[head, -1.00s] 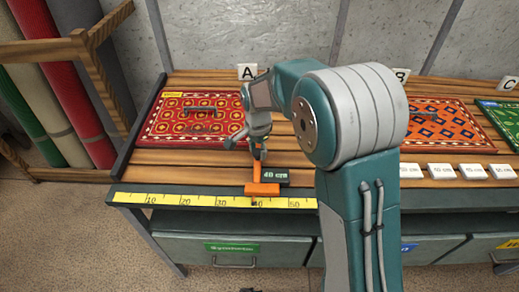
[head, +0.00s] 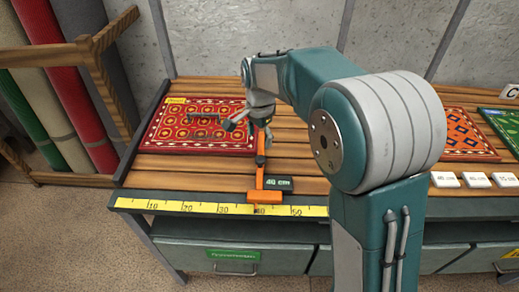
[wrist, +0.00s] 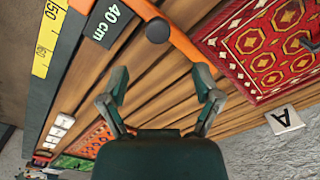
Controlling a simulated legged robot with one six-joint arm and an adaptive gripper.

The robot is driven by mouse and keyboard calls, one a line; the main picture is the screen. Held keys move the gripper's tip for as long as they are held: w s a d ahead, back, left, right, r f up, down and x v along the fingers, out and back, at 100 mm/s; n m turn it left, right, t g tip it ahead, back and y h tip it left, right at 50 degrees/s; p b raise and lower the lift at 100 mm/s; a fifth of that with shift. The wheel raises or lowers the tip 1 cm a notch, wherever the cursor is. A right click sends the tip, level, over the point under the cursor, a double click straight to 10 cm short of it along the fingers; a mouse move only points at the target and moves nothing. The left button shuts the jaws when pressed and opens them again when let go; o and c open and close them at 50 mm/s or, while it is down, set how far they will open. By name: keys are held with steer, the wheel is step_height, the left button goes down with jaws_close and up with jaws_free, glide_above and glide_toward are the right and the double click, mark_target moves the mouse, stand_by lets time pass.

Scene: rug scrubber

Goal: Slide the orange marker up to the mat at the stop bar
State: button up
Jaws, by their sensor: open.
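The orange marker (head: 266,197) sits on the yellow ruler (head: 190,207) near its 40 mark, with a dark "40 cm" tag (head: 278,183) beside it. Its orange arm reaches back across the slats; the wrist view shows this arm (wrist: 178,40) with a dark round knob (wrist: 157,31). The red patterned mat (head: 165,134) lies left of the marker; its edge also shows at right in the wrist view (wrist: 232,50). My gripper (head: 249,131) is open above the far part of the arm. In the wrist view its fingers (wrist: 160,74) are spread, with the knob beyond them. I cannot clearly identify the stop bar.
A dark handle (head: 204,116) stands on the red mat. A dark rail (head: 143,132) edges the bench's left side. An orange mat (head: 465,132), a green mat (head: 504,122) and white tags (head: 475,179) lie to the right. Rug rolls (head: 80,100) stand at left. Slats between mat and ruler are clear.

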steer(key=shift+r, duration=1.75)
steer(key=s+d+r+n+t, duration=0.3)
steer(key=s+d+r+n, duration=0.1)
steer(key=s+d+r, duration=0.6)
steer(key=s+d+f+n+t, duration=0.1)
steer(key=s+d+f+n, duration=0.1)
steer(key=s, duration=0.6)
steer(key=s+d+f+n+t, duration=0.1)
steer(key=s+d+n, duration=0.2)
steer(key=s, duration=0.5)
steer(key=shift+d+f+t, duration=0.3)
steer(key=shift+f, duration=0.1)
steer(key=shift+w, duration=0.1)
